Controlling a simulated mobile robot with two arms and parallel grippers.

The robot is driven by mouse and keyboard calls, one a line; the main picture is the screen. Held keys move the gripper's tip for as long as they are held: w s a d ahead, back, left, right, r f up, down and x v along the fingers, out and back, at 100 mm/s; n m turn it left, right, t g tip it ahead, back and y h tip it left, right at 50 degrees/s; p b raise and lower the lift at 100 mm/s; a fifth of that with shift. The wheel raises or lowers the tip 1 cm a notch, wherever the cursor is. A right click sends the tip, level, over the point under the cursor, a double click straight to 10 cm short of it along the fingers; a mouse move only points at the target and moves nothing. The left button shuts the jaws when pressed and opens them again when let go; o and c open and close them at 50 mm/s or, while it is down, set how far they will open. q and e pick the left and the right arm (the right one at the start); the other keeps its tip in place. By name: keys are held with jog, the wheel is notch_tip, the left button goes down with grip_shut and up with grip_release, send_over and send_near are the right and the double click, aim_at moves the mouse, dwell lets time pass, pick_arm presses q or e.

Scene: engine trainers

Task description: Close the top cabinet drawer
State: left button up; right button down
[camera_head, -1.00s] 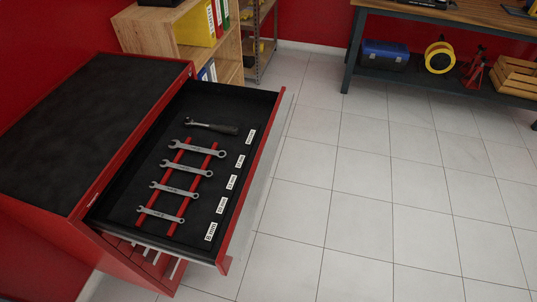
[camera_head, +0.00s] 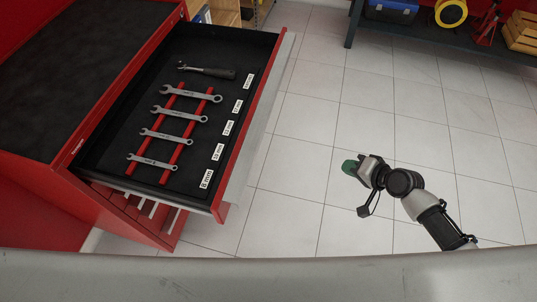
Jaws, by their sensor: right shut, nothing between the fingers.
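The red tool cabinet (camera_head: 75,85) with a black top stands at the left. Its top drawer (camera_head: 262,110) is pulled far out to the right. My right gripper (camera_head: 350,167), with greenish fingertips, is shut and empty over the floor. It is to the right of the drawer front and clear of it. My left gripper does not show.
Free tiled floor (camera_head: 300,130) lies between the drawer and the workbench. The workbench at the upper right holds a blue toolbox (camera_head: 391,10), a yellow reel (camera_head: 451,12) and a wooden crate (camera_head: 522,32) on its lower shelf. A grey surface crosses the bottom.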

jog(key=s+a+r+n+g+y+b, duration=0.15)
jog(key=a+r+y, duration=0.35)
jog(key=r, duration=0.6)
jog(key=g+y, duration=0.2)
jog(key=g, duration=0.1)
send_near(257, 150)
pick_arm(q)
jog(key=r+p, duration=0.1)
jog(key=p, duration=0.2)
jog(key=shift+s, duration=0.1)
pick_arm(e)
jog(key=shift+n, duration=0.35)
jog(key=x, duration=0.7)
jog(key=shift+w+a+f, duration=0.15)
jog(key=shift+f, duration=0.1)
jog(key=shift+a, duration=0.1)
